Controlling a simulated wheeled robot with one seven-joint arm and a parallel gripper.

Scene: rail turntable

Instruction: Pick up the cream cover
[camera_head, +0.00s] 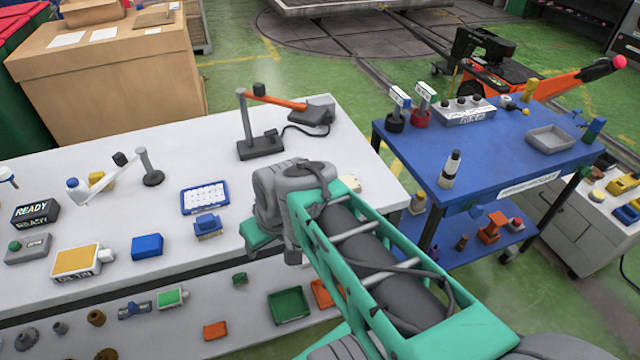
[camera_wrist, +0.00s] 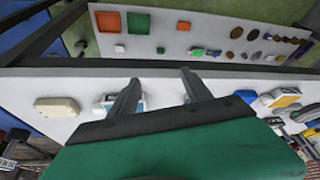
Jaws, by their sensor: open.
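The cream cover (camera_wrist: 57,106) lies on the white table, left of my gripper's fingers in the wrist view. In the head view a small part of the cream cover (camera_head: 349,183) shows just right of my wrist, and the arm hides the rest. My gripper (camera_wrist: 161,77) is open, with nothing between its fingers. Its two dark fingers reach over the white table near the table's edge, apart from the cover. In the head view the fingers are hidden by the wrist and the green hand.
A blue keypad tray (camera_head: 206,197) and a small blue block (camera_head: 207,226) sit left of my wrist. A lamp-like stand (camera_head: 262,145) is behind it. A blue cart (camera_head: 480,190) stands to the right across a floor gap. A lower shelf (camera_wrist: 220,35) holds several small parts.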

